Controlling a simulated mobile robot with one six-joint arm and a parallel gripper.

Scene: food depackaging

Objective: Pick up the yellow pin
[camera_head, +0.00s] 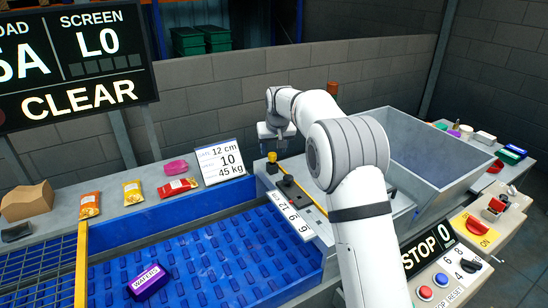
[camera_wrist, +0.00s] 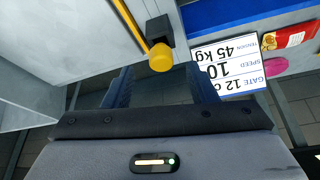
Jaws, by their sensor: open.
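The yellow pin (camera_head: 272,157) stands upright in a small dark block on the grey deck, left of my arm. In the wrist view the yellow pin (camera_wrist: 160,58) shows as a round yellow knob against the black block (camera_wrist: 158,29). My gripper (camera_head: 275,143) is just above the pin in the head view. In the wrist view my gripper (camera_wrist: 160,85) is open, with its two blue fingers apart and nothing between them. The knob lies beyond the fingertips, roughly centred between them. The pin's lower part is hidden.
A sign board (camera_head: 221,162) stands close left of the pin. A black lever block (camera_head: 295,190) and yellow strip are in front. A large grey hopper (camera_head: 430,165) stands to the right. The blue conveyor (camera_head: 215,255) carries a purple packet (camera_head: 149,282).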

